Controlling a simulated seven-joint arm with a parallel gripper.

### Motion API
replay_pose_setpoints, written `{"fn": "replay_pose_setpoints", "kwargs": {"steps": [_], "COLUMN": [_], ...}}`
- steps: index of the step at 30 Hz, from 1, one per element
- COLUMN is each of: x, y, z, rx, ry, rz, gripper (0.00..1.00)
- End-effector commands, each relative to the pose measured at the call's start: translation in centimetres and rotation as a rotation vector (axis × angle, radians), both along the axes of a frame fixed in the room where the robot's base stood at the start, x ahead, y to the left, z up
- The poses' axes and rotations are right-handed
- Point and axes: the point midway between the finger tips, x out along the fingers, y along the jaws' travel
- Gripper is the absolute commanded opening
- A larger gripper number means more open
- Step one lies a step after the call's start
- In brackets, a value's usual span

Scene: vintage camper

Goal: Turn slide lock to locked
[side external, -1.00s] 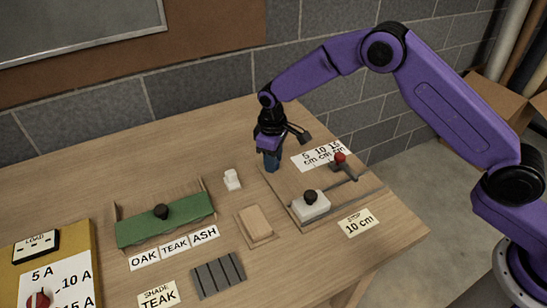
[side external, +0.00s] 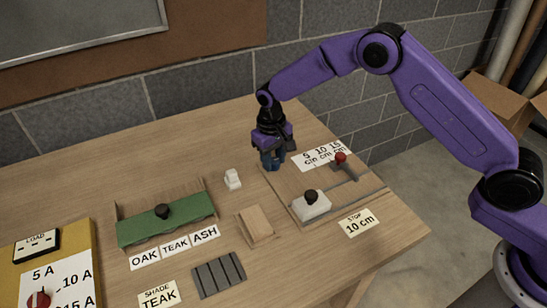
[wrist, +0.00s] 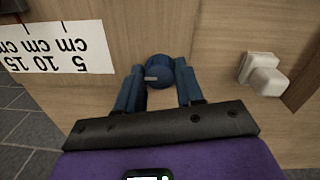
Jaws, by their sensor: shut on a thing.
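A round dark blue knob (wrist: 160,70) with a pale pointer mark shows in the wrist view, on the board at the back of the table; I take it for the slide lock. The mark points to the left in that view. My gripper (wrist: 159,76) has its two blue fingers on either side of the knob and is shut on it. In the side view my gripper (side external: 272,163) points down at the back left corner of the slide board (side external: 285,178), and its fingers hide the knob. No lock lettering is readable.
A "5 10 15 cm" label (side external: 318,155) lies behind. A small white piece (side external: 232,179) stands left of my gripper. A green shade slider (side external: 165,227) is farther left.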

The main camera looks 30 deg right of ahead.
Motion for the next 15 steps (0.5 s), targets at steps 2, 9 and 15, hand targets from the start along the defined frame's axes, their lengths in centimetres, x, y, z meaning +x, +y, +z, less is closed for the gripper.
{"fn": "replay_pose_setpoints", "kwargs": {"steps": [2,9,15], "x": [0.02,0.03,0.03], "y": [0.01,0.00,0.00], "z": [0.07,0.07,0.05], "rx": [0.001,0.001,0.001], "ry": [0.000,0.000,-0.001], "rz": [-0.006,-0.006,-0.005], "gripper": [0.06,0.06,0.62]}}
